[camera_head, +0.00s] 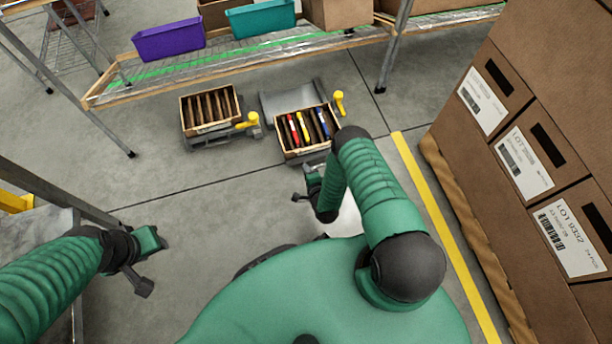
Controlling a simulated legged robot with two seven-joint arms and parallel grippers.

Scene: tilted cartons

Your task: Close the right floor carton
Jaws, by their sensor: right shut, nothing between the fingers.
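The right floor carton (284,138) stands open-topped on the floor ahead, tilted in the picture, with red, yellow and blue items between its dark dividers. A grey panel (287,97) lies behind its far edge, and a yellow handle (339,101) stands at its right. My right gripper (299,196) is shut and empty, nearer to me than the carton and apart from it in the picture; my forearm partly hides it. My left gripper (144,284) is at the lower left, far from the carton; its finger opening is not clear.
A second open carton (187,117) with empty-looking slots stands to the left. A low rack (110,94) behind holds a purple bin (168,41) and a teal bin (261,19). Stacked labelled boxes (520,95) wall off the right, beyond a yellow floor line (437,210).

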